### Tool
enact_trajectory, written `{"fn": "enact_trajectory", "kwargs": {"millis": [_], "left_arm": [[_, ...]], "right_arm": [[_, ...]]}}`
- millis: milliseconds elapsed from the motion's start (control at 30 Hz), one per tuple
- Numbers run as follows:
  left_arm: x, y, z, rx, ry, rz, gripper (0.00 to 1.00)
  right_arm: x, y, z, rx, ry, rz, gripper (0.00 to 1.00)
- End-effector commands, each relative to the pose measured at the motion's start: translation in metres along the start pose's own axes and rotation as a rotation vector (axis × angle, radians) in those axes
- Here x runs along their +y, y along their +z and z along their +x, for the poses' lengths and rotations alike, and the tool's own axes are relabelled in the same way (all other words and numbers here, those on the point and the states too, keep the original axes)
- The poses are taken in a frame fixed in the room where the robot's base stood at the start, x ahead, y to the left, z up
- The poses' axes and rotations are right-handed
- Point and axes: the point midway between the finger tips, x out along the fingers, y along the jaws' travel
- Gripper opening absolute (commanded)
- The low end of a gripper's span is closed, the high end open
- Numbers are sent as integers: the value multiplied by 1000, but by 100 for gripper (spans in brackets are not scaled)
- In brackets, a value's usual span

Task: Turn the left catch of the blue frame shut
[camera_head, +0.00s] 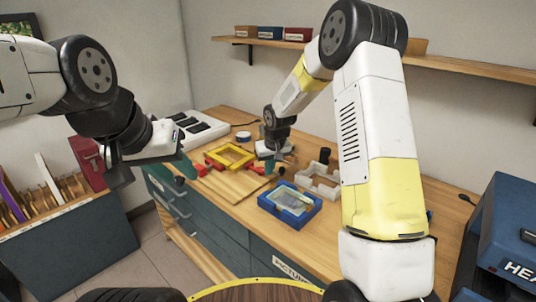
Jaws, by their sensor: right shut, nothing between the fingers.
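The blue frame (268,203) lies flat on the wooden bench, with a pale picture and a yellowish strip inside it. Its left catch is too small to make out, so I cannot tell its position. My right gripper (270,164) points down over the bench behind the blue frame, near the yellow frame. It is shut and empty, apart from the blue frame. My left gripper (184,168) hangs at the bench's left edge, well left of the blue frame.
A yellow frame (217,155) with red clamps beside it lies behind a wooden board (232,187). A pale grey frame (318,187) and a black cup (325,155) stand right of my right gripper. A dark blue case (510,235) is at the far right.

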Motion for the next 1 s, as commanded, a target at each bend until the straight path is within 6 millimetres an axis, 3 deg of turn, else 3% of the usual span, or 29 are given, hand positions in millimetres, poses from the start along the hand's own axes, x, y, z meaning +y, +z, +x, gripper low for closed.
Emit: {"fn": "enact_trajectory", "kwargs": {"millis": [133,300,1000], "left_arm": [[0,0,0,0,0,0,36],[0,0,0,-1,0,0,36],[0,0,0,0,0,0,36]], "right_arm": [[0,23,-9,0,0,0,0],[0,34,-12,2,1,1,0],[-7,34,-11,1,14,37,0]]}}
